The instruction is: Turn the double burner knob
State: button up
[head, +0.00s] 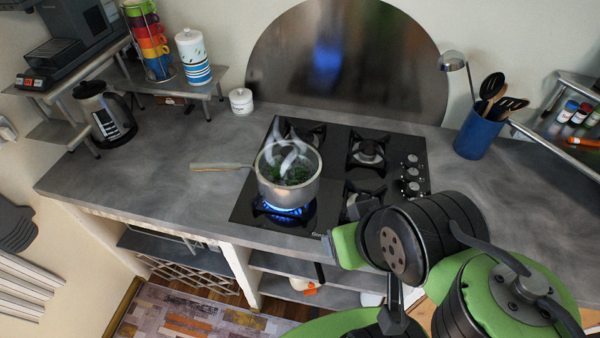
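The black gas cooktop (333,150) is set into the grey counter. Several silver knobs (411,172) stand in a row along its right side; which one is the double burner knob I cannot tell. The front-left burner (286,211) burns with a blue flame under a steaming pot. My green and black arm comes in from the lower right.
The pot (288,185) holds something green; its handle (220,166) points left. A blue utensil crock (475,136) stands right of the cooktop, near a spice shelf (573,128). A white jar (241,101) and a kettle (105,115) are at left. The counter left of the pot is clear.

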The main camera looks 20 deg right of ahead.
aim_at(412, 189)
jog(key=z, duration=1.35)
